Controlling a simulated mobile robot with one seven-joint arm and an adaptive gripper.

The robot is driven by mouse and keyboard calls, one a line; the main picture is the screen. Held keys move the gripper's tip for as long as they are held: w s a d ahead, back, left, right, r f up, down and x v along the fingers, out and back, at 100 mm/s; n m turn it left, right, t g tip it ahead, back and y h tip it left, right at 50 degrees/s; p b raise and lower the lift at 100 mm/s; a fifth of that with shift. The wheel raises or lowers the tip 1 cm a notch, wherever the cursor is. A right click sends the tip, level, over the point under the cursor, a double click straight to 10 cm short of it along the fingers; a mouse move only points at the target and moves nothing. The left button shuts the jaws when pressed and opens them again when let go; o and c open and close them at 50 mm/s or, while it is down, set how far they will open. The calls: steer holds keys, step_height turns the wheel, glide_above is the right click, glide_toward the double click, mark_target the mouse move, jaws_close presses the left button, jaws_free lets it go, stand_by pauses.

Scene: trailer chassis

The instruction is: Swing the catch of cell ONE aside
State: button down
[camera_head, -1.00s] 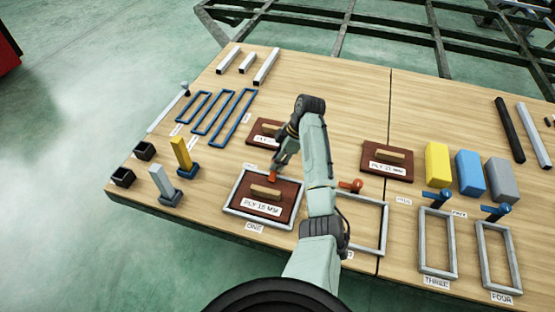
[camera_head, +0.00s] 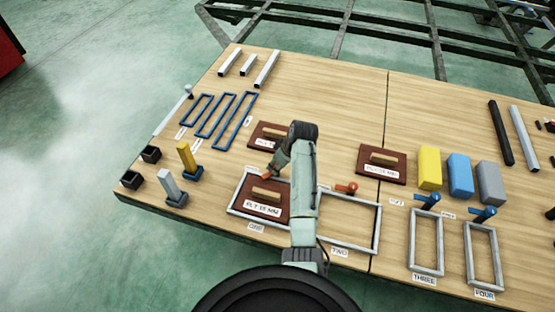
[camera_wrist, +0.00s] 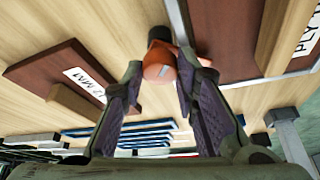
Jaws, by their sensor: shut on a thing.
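Cell ONE is a grey frame (camera_head: 237,193) at the front left of the bench. A brown panel (camera_head: 283,187) with a wooden handle and a PLY 15 MM label lies in it. Its orange catch (camera_head: 265,177) sits at the frame's far edge, pointing left and partly hidden by my gripper (camera_head: 269,174). In the wrist view the orange catch (camera_wrist: 158,68) is between my fingertips (camera_wrist: 160,76), with a dark pivot beyond it. My gripper is shut on the catch.
Cell TWO's frame (camera_head: 378,229) with a red-orange catch (camera_head: 347,188) is just right of my arm. Another brown panel (camera_head: 262,132) lies close behind my gripper. Cells THREE and FOUR have blue catches.

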steer(key=m+h+p, duration=0.1)
steer(key=m+p, duration=0.1)
steer(key=m+t+p, duration=0.1)
steer(key=m, duration=0.2)
steer(key=shift+s+a+r+m+h+p, duration=0.1)
steer(key=shift+a+r+m+h+p, duration=0.05)
steer(key=shift+m+h+p, duration=0.2)
steer(key=shift+m+t+h+p, duration=0.5)
steer(key=shift+m+h+p, duration=0.35)
steer(key=shift+m, duration=1.1)
steer(key=c, duration=1.3)
jaws_free()
steer(key=v, duration=1.1)
steer(key=shift+s+r, duration=0.15)
steer(key=shift+r, duration=0.2)
